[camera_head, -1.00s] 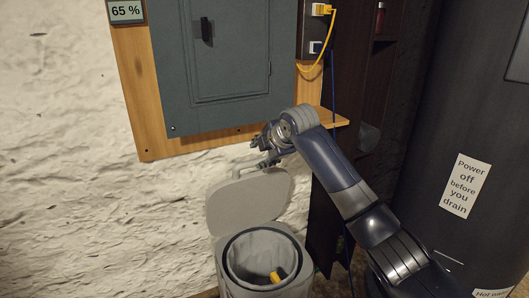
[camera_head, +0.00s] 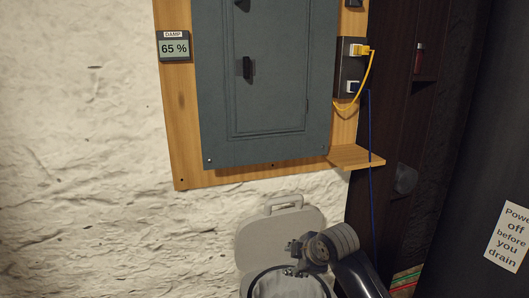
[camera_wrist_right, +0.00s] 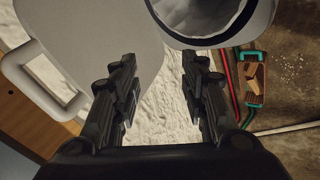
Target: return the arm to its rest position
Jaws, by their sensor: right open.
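My right arm comes in from the bottom right of the head view. My right gripper (camera_head: 291,247) is in front of the open grey bin's lid (camera_head: 255,238), at a low tilt and partly hidden by its own wrist. In the right wrist view the gripper (camera_wrist_right: 158,68) has its two dark fingers apart with nothing between them. The lid (camera_wrist_right: 92,38) fills the upper left there, and the bin's rim (camera_wrist_right: 262,22) shows at the top. My left gripper is in neither view.
A grey panel (camera_head: 222,110) on a wooden board hangs on the rough white wall, with a small wooden shelf (camera_head: 350,156) at its lower right. A yellow cable (camera_head: 373,72) and a blue cord (camera_head: 371,210) hang nearby. A dark tank stands at the right.

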